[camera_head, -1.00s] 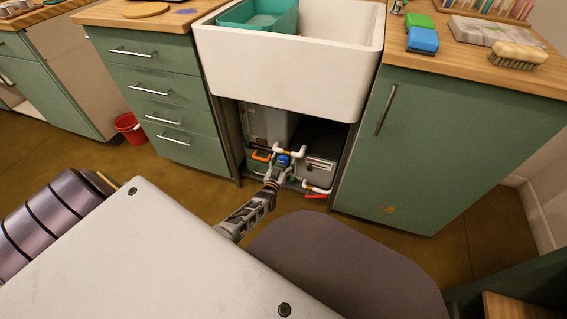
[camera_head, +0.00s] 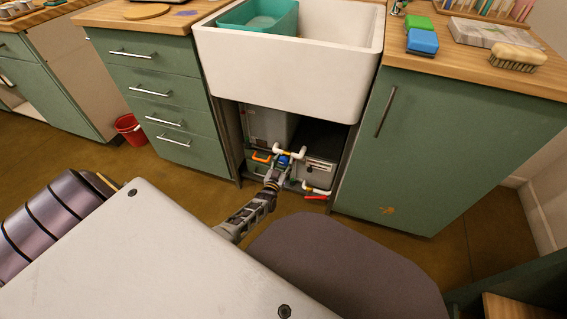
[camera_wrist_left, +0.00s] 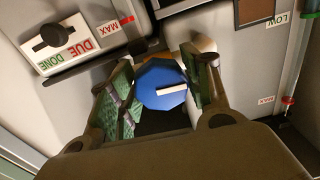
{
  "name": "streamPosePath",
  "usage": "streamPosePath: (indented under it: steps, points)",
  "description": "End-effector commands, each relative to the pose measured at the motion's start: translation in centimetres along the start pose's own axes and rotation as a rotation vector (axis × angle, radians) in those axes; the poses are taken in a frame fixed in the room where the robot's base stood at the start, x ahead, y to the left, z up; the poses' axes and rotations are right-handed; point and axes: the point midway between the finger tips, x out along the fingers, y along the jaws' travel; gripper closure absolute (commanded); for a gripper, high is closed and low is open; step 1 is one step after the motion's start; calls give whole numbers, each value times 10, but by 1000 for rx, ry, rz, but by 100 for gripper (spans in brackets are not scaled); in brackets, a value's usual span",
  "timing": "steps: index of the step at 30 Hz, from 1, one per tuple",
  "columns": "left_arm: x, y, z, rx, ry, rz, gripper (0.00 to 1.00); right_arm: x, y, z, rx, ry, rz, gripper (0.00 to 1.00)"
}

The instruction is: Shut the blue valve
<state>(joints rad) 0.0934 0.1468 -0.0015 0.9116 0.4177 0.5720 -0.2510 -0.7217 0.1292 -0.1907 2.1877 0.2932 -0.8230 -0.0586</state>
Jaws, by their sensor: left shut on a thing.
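The blue valve (camera_head: 284,160) is on the white pipework under the sink. In the left wrist view its round blue knob (camera_wrist_left: 160,88) with a white bar mark lies between my fingers. My left gripper (camera_head: 275,174) reaches into the open space under the sink and is shut on the knob, one finger on each side. The white bar on the knob lies nearly level in the wrist view, tilted slightly. My right gripper is not in view.
An orange-handled valve (camera_head: 261,157) is left of the blue one, a red handle (camera_head: 316,197) at lower right. Grey boxes (camera_head: 318,166) stand close behind. The white sink (camera_head: 290,70) hangs above; green cabinets (camera_head: 420,150) flank the opening.

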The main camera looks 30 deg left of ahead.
Motion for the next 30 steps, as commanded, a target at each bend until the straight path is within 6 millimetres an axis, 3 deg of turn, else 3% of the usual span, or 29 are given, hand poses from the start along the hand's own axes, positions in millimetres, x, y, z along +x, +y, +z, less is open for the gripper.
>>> streamPosePath:
  steps: [11,30]
  points:
    - [0,0,-1,219,-1,0,76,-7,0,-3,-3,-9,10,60]
    - [0,-1,-1,818,0,0,76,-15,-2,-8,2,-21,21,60]
